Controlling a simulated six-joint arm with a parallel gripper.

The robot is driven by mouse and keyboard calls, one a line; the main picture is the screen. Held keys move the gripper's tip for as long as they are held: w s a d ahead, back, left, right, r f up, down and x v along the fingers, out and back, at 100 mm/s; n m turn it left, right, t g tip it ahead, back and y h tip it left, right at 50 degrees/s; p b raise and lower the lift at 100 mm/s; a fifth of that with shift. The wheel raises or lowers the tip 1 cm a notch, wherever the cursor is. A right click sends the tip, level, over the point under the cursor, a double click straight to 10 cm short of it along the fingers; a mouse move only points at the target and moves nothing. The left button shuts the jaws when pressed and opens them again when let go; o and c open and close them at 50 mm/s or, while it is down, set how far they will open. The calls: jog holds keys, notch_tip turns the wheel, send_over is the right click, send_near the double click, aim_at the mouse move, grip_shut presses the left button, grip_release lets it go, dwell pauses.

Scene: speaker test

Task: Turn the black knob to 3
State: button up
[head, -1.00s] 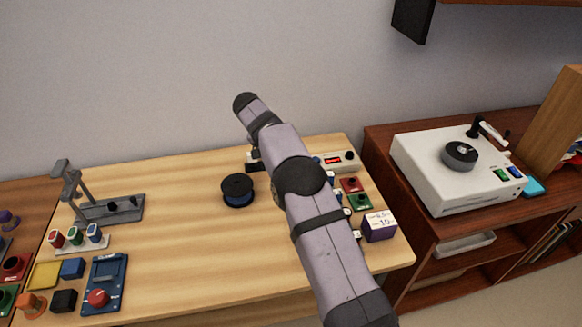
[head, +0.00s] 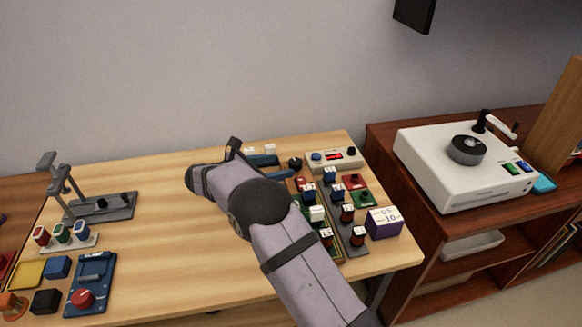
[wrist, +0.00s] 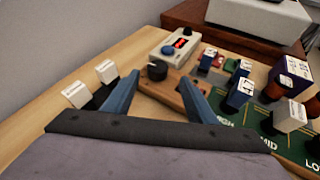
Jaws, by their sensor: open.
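A black knob (wrist: 157,70) on a wooden base (wrist: 165,92) shows in the wrist view, just beyond and between my fingertips. It also shows in the head view (head: 295,162) near the back of the table. My gripper (wrist: 160,82) is open, its two blue fingers pointing towards the knob with nothing between them that I can see gripped. In the head view, my gripper (head: 264,160) is left of the knob, partly hidden by my wrist. No scale or number can be read around the knob.
A white box with a red display (head: 334,159) stands behind the knob, with another dark knob (head: 351,151) on it. Two white-capped switches (wrist: 92,85) are left of my fingers. Labelled switches on panels (head: 338,215) and a purple box (head: 383,222) crowd the right. The table's middle is clear.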

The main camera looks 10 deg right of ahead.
aim_at(293, 163)
jog(key=shift+a+n+t, duration=0.25)
jog(key=shift+n+t, duration=0.05)
jog(key=shift+n, duration=0.5)
jog(key=shift+p+x, duration=0.5)
jog(key=shift+x, duration=3.2)
jog(key=shift+w, duration=0.1)
jog(key=c, duration=1.1)
